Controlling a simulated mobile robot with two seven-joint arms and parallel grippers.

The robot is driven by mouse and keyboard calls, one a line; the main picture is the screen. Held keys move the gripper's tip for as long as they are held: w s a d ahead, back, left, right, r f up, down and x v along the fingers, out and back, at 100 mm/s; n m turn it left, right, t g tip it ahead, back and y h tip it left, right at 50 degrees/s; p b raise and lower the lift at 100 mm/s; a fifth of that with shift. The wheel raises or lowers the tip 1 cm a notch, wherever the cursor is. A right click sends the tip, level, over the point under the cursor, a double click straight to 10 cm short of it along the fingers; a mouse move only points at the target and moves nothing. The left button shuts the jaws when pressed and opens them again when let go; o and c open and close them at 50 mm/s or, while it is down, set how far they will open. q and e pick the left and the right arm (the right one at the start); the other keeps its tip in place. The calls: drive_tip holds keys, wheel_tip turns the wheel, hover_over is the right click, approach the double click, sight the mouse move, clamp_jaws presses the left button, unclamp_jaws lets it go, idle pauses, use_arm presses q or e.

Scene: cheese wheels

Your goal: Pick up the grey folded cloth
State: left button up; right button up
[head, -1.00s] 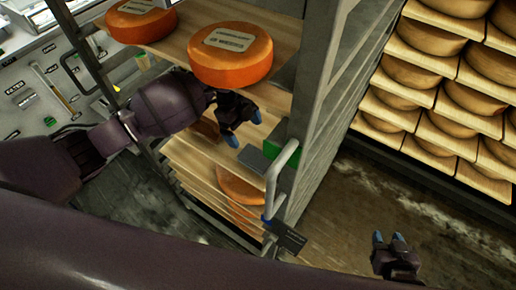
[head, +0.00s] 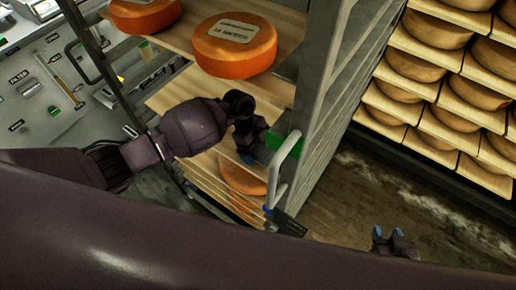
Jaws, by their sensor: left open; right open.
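The grey folded cloth (head: 263,154) seems to lie at the right end of a shelf board, beside a green item (head: 287,143). Only a small grey patch of it shows, as my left gripper covers most of it. My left gripper (head: 252,151) is open and right over the cloth; I cannot tell whether it touches it. My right gripper (head: 388,234) is open and empty, low at the right above the floor.
An orange cheese wheel (head: 235,46) with a label sits on the upper board above my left gripper, another (head: 145,14) to its left. A metal rack post and handle (head: 283,165) stand just right of the gripper. Full cheese shelves (head: 430,90) line the right.

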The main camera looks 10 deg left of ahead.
sight(258, 147)
use_arm(q)
drive_tip(key=shift+f, duration=0.1)
idle(0.4)
drive_tip(key=c, duration=1)
wheel_tip(258, 147, up, 10)
drive_tip(key=shift+r, duration=0.1)
drive_tip(key=shift+o, duration=0.9)
drive_tip(key=shift+c, duration=0.5)
